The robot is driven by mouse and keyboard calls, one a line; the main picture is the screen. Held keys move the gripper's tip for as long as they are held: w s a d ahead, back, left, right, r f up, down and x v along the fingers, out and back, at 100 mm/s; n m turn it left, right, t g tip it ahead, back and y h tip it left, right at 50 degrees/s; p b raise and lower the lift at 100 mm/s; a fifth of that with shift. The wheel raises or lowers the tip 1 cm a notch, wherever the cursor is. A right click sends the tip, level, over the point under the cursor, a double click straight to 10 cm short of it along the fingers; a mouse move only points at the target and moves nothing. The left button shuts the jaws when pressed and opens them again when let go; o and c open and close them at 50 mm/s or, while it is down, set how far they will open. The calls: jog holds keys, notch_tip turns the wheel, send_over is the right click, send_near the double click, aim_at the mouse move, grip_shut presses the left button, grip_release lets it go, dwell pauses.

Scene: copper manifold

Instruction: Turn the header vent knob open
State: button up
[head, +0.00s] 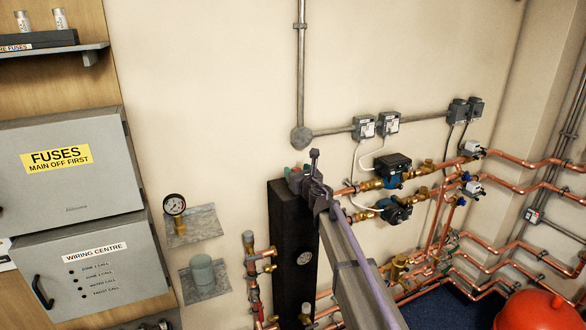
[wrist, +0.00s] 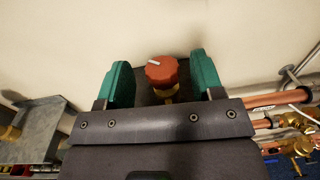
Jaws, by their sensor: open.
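The header vent knob (wrist: 161,72) is a red, faceted knob with a white pointer mark, on a brass stem. In the wrist view the mark points to the upper left. My gripper (wrist: 162,80) is open, with a green-padded finger on each side of the knob and a visible gap at both sides. In the head view my gripper (head: 305,175) is at the top of the tall black header (head: 291,235). The knob is hidden there behind my gripper and arm.
Copper pipes with two pumps (head: 392,168) run to the right of the header. A gauge on a bracket (head: 185,225) and grey cabinets (head: 70,165) stand to the left. A red vessel (head: 540,312) is at lower right.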

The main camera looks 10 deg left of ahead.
jog(key=x, duration=0.3)
jog(key=shift+w, duration=0.35)
jog(key=shift+s+a, duration=0.1)
jog(key=c, duration=0.9)
